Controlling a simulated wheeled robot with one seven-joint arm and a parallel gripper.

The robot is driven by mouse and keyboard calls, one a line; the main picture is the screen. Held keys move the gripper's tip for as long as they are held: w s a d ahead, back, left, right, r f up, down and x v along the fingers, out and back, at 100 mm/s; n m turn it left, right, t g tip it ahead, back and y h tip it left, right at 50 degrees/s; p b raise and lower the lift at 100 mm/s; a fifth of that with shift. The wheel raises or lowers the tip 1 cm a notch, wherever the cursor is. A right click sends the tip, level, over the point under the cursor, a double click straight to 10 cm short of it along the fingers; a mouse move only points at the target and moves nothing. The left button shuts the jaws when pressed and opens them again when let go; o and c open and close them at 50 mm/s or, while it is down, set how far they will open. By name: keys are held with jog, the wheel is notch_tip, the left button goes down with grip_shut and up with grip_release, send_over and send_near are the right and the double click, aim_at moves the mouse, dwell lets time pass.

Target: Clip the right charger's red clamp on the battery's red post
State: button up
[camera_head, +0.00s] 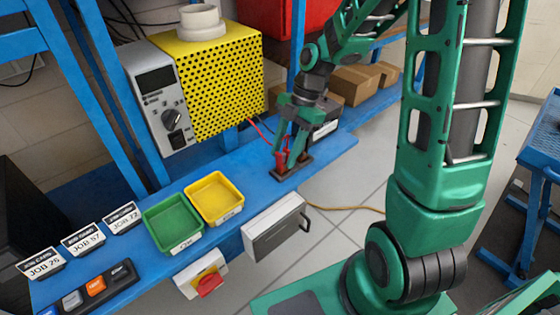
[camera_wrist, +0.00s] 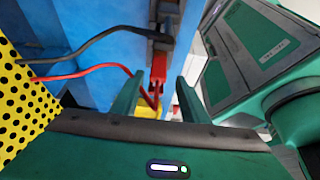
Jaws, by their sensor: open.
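The red clamp (camera_head: 281,154) stands in a dark holder (camera_head: 291,169) on the blue bench. In the wrist view the red clamp (camera_wrist: 158,70) shows just beyond and between my finger tips, with a red cable running left from it. My gripper (camera_head: 291,156) points down at the clamp, its fingers open; in the wrist view my gripper (camera_wrist: 158,88) has clear gaps beside the red clamp. A black cable (camera_wrist: 110,33) leads to a dark clamp beyond it. A dark box with a white label (camera_head: 325,128), perhaps the battery, is partly hidden behind my gripper; no red post can be made out.
A yellow perforated box (camera_head: 220,80) with a grey meter (camera_head: 160,100) stands left on the bench. A green tray (camera_head: 172,222) and a yellow tray (camera_head: 214,198) are nearer. Cardboard boxes (camera_head: 355,85) sit behind. A red switch (camera_head: 208,283) is on the bench's front.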

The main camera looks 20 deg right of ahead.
aim_at(278, 165)
jog(key=shift+a+x, duration=0.2)
jog(key=shift+x, duration=2)
jog(key=shift+w, duration=0.15)
grip_shut()
